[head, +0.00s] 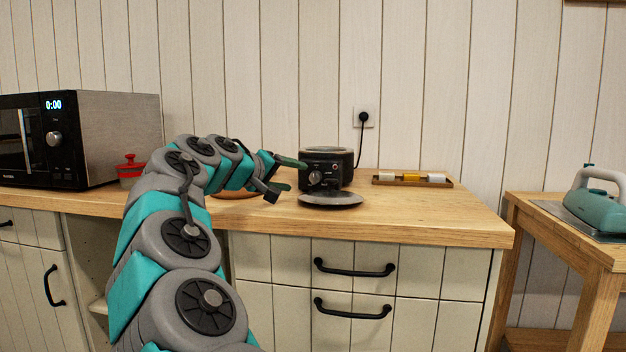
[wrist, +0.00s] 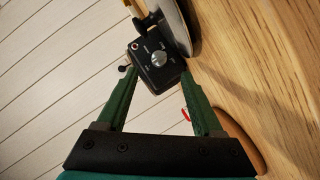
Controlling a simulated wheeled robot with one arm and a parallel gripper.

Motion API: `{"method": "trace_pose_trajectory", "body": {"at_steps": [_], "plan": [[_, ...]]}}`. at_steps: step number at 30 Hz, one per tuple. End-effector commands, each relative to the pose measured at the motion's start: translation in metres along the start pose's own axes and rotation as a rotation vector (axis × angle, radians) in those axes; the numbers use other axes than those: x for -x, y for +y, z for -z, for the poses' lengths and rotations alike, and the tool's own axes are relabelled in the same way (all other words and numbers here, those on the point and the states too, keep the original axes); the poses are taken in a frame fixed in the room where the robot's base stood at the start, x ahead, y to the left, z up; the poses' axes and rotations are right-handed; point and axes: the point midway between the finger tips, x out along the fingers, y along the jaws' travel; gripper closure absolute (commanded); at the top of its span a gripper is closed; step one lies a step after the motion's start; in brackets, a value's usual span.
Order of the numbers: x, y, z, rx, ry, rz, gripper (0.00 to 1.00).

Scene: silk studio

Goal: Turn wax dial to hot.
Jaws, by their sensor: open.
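The black wax heater (head: 343,158) stands upright on the wooden counter, with a round pot top and a control box at its front. Its silver dial (head: 315,178) is on the front face; it also shows in the wrist view (wrist: 159,59) with small markings around it, too small to read. My gripper (head: 294,174) is open just left of the heater in the head view. In the wrist view my gripper (wrist: 158,82) has its two green fingers spread, pointing towards the control box, with the dial between their lines and nothing held. Whether a fingertip touches the box I cannot tell.
A dark round plate (head: 331,200) lies in front of the heater. A wooden tray (head: 412,183) with small rolls is to its right. The counter's right front is clear. An iron (head: 597,200) rests on a side table.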

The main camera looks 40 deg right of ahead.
Motion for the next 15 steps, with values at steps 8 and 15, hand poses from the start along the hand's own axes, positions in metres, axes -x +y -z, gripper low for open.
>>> {"method": "trace_pose_trajectory", "body": {"at_steps": [8,15], "plan": [[-0.023,-0.005,0.011,0.048,0.024,-0.045,0.32],[-0.059,-0.004,0.011,0.047,0.022,-0.042,0.32]]}}
